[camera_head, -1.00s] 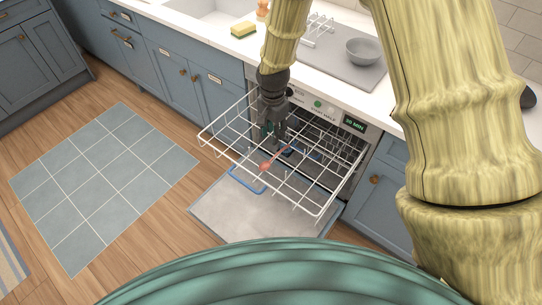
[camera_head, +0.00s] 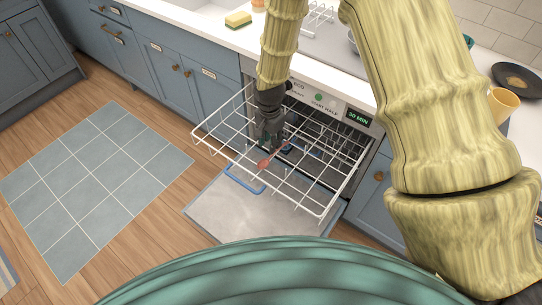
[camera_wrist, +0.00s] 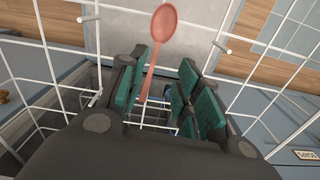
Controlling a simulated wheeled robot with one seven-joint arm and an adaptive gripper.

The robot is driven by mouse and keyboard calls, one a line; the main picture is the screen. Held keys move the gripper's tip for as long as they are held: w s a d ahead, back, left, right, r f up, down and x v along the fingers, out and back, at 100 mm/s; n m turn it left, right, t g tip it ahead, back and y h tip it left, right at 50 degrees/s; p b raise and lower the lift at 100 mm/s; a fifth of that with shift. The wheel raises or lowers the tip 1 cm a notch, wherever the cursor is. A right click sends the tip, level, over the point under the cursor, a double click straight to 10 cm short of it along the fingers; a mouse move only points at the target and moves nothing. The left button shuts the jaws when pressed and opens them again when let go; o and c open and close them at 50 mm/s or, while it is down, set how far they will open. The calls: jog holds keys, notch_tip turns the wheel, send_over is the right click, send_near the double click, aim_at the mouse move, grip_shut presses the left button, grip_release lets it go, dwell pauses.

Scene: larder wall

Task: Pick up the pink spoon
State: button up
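The pink spoon (camera_head: 263,163) lies in the white wire rack of the pulled-out dishwasher, bowl toward me and handle running up under my gripper. My gripper (camera_head: 268,142) points down over the rack, just beyond the spoon's bowl. In the wrist view the spoon (camera_wrist: 150,62) shows its bowl at the top and its handle reaching down between the green finger pads.
The rack's wires (camera_head: 225,150) and upright prongs surround the gripper. The open dishwasher door (camera_head: 240,210) lies below. A counter (camera_head: 330,75) runs behind, with a sponge (camera_head: 238,19), a yellow cup (camera_head: 503,104) and a dark pan (camera_head: 515,80). Open floor and a blue rug (camera_head: 95,185) are at left.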

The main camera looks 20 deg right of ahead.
aim_at(274, 154)
jog(key=shift+f, duration=0.55)
jog(key=f, duration=0.1)
jog(key=d+f, duration=0.1)
jog(key=f+p, duration=0.1)
jog(key=shift+d+f, duration=0.15)
jog(key=shift+d, duration=0.1)
jog(key=shift+f, duration=0.75)
grip_shut()
